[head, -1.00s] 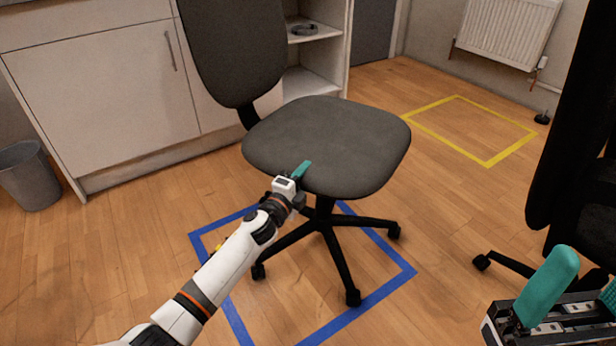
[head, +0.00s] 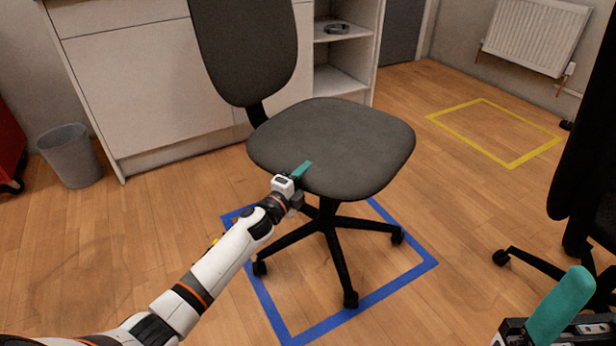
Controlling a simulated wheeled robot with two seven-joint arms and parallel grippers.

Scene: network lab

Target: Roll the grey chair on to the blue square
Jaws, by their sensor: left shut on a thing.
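The grey chair (head: 335,140) stands upright in the middle of the head view, with a dark backrest and a black five-star base on castors. My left gripper (head: 301,172) is shut on the front edge of its seat. The blue square (head: 288,318) is a tape outline on the floor beneath the chair. The castors in sight stand within or at its outline; the far side is partly hidden by the base and seat. My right gripper (head: 562,310) is at the lower right, cut off by the frame, with one teal finger showing.
A black chair (head: 590,140) stands at the right edge. A yellow tape square (head: 513,164) lies empty on the floor behind. White cabinets (head: 140,90), a grey bin (head: 70,156) and a red unit (head: 8,150) line the back left. Floor at the lower left is clear.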

